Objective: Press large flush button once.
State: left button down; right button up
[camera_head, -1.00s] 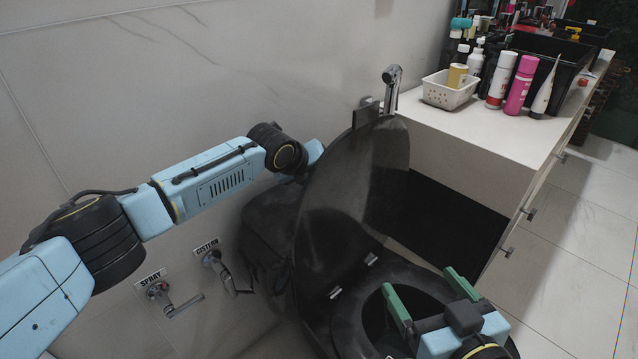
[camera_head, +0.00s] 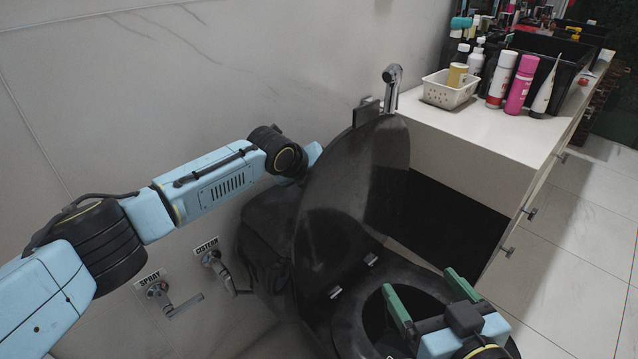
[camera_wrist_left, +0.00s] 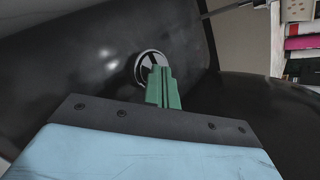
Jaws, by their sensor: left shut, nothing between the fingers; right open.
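The round flush button (camera_wrist_left: 145,64) shows in the left wrist view, set in the dark glossy cistern top (camera_wrist_left: 70,65). It has a bright ring and is split into parts. My left gripper (camera_wrist_left: 162,72) is shut and empty, its green fingertips in front of the button's lower right part. I cannot tell whether they touch it. In the head view, the raised black toilet lid (camera_head: 335,225) hides the left gripper and the button. My right gripper (camera_head: 421,281) is open and empty above the toilet seat.
A white counter (camera_head: 480,130) with a basket (camera_head: 448,92) and several bottles stands at the right. A spray handle (camera_head: 392,80) is on the wall behind the lid. Wall valves labelled SPRAY (camera_head: 160,293) and CISTERN (camera_head: 215,260) are below my left arm.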

pick_arm(q)
jog(key=shift+f+b, duration=0.4)
jog(key=shift+f, duration=0.2)
dwell(0.6)
jog(key=shift+r+p, duration=0.85)
jog(key=shift+r, duration=0.15)
jog(key=shift+r, duration=0.1)
notch_tip(320, 180, up, 5)
jog(key=p, duration=0.4)
dwell(0.6)
